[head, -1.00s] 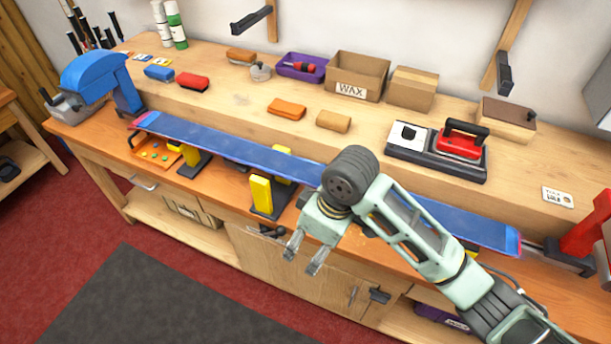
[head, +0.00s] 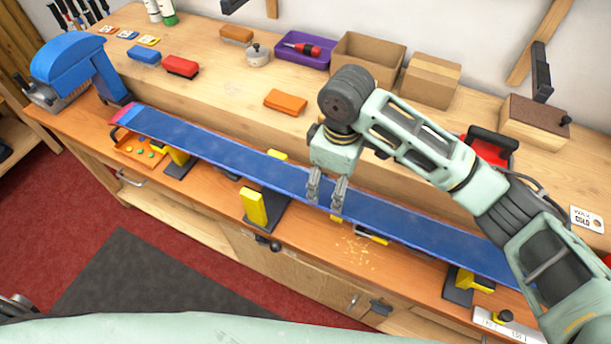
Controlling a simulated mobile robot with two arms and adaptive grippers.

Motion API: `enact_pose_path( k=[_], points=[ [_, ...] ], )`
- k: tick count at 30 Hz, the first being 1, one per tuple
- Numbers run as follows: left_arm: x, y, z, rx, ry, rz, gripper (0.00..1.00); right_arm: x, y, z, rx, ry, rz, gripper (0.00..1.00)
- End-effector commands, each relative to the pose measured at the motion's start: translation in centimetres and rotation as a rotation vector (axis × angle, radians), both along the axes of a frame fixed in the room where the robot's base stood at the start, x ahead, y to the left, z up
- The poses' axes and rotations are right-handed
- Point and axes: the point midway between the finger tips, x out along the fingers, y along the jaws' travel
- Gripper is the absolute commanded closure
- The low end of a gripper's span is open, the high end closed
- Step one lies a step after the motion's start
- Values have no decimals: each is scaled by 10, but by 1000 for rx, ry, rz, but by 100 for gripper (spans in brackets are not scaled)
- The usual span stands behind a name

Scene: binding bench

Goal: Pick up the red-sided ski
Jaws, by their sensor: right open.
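A long blue ski (head: 220,148) with a pink-red end at the far left lies flat along the bench on supports. My right gripper (head: 326,203) is open and empty, fingers pointing down, over the middle of the ski. Its fingertips overlap the ski in the picture; I cannot tell whether they touch it. My right arm hides part of the ski's right end.
Yellow-padded supports (head: 255,207) stand under the ski. A blue clamp-like tool (head: 62,62) is at the far left. An orange tray (head: 140,150) sits by the left end. Brushes, a purple tray (head: 303,62) and boxes (head: 432,80) stand behind. Yellow shavings lie in front.

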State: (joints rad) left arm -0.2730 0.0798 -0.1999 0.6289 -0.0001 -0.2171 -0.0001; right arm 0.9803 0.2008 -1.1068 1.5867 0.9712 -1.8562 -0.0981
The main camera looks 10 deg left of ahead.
Motion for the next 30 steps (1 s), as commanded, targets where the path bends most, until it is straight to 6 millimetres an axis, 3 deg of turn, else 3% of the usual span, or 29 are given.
enact_pose_path(
  k=[9,12,16,23,30],
  points=[
    [-47,2,16,5,66,1,60,0,-1,-38,-2,5,-2,31],
    [-53,3,20,6,73,1,60,1,-1,-54,-2,4,-2,31],
    [-45,2,22,4,62,1,60,1,0,-67,-1,1,0,31],
    [-13,0,24,-1,15,0,60,2,0,-70,0,-1,1,31],
    [-20,0,23,1,26,0,60,2,0,-70,1,-1,0,50]
  ],
)
